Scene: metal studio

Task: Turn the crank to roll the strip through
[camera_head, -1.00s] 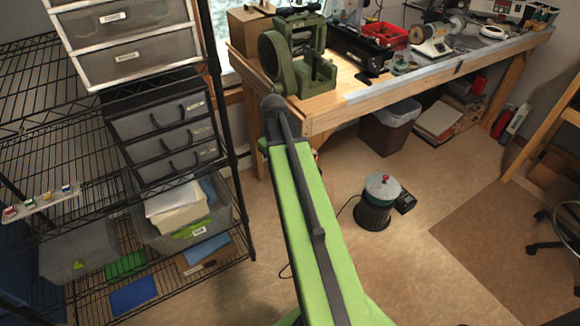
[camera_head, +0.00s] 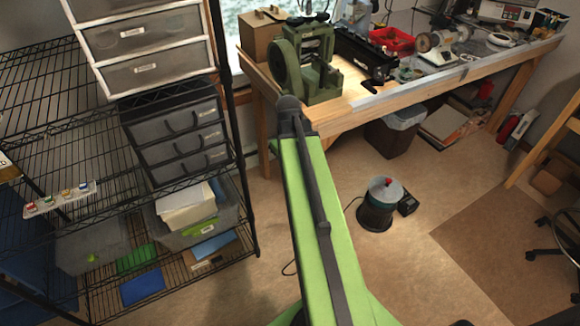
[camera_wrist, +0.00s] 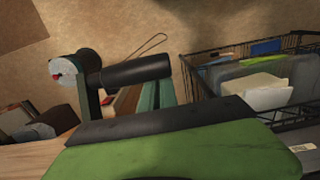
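The green rolling mill (camera_head: 322,90) stands on the left end of the bench, with a large round green wheel (camera_head: 284,66) on its left side. My green arm reaches up to the bench's near corner, its dark end just below the mill. My gripper's fingers do not show clearly in either view, so its opening is hidden. In the wrist view, a dark cylinder (camera_wrist: 138,71) sits by a short post; it may be the crank handle. A green body with a dark band fills the bottom there; I cannot tell what it is. I cannot make out the strip.
A wire shelf (camera_head: 150,190) with drawers and bins stands close on the left. The wooden bench (camera_head: 352,116) carries a red tray (camera_head: 392,40) and several tools right of the mill. A dark canister (camera_head: 377,212) stands on the floor right of my arm.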

